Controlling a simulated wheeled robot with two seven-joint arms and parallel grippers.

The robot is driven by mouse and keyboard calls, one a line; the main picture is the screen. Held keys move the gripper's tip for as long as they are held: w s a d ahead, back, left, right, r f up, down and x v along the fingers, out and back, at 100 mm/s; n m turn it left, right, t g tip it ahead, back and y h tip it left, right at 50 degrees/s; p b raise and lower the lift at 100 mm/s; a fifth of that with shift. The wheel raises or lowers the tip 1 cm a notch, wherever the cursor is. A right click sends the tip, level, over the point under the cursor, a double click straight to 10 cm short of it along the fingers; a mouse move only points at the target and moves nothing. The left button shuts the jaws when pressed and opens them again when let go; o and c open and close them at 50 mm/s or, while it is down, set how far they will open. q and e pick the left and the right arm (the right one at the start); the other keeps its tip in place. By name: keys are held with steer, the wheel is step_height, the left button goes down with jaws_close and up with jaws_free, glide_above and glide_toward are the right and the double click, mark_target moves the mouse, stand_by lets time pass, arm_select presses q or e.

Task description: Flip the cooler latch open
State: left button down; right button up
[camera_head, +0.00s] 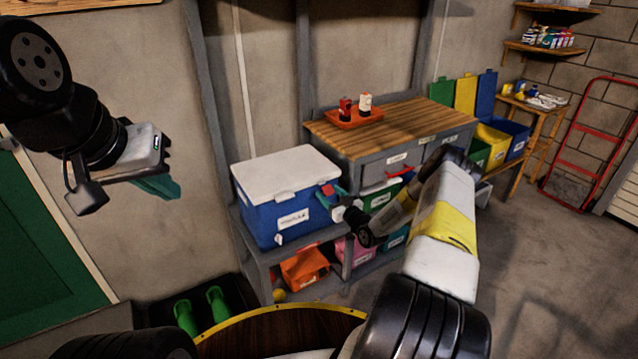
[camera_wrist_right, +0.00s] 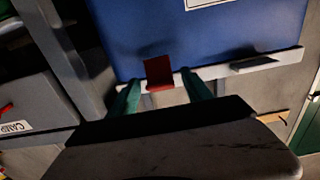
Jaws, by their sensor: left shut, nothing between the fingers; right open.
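The cooler has a blue body (camera_head: 270,215) and a white lid (camera_head: 285,170), which is down. It stands on a grey shelf left of the workbench. Its red latch (camera_head: 327,190) is at the lid's rim on the right end. My right gripper (camera_head: 334,198) is at that end, open, with teal fingers. In the right wrist view, the red latch (camera_wrist_right: 158,73) shows between the spread fingertips (camera_wrist_right: 160,84), against the blue wall and white rim; I cannot tell whether they touch it. My left gripper (camera_head: 160,188) is shut and empty, in the air far left of the cooler.
The wooden workbench (camera_head: 420,122) holds an orange tray (camera_head: 357,118) with bottles. Below the cooler are an orange bin (camera_head: 304,268) and a yellow ball (camera_head: 279,296). Green boots (camera_head: 216,303) stand at lower left. A red hand truck (camera_head: 590,140) leans at right; floor there is open.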

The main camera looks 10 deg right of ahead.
steer(key=shift+w, duration=0.15)
jaws_close()
steer(key=shift+f, duration=0.1)
steer(key=shift+s+f+t+y, duration=0.15)
steer(key=shift+f+t+y, duration=0.25)
steer(key=shift+t, duration=0.65)
steer(key=shift+s+f+t+y, duration=0.1)
steer(key=shift+f+t+y, duration=0.35)
steer(key=shift+t, duration=0.65)
steer(key=shift+s+f+t+y, duration=0.2)
steer(key=shift+f+t, duration=0.35)
steer(key=shift+t, duration=0.5)
steer(key=shift+d, duration=0.1)
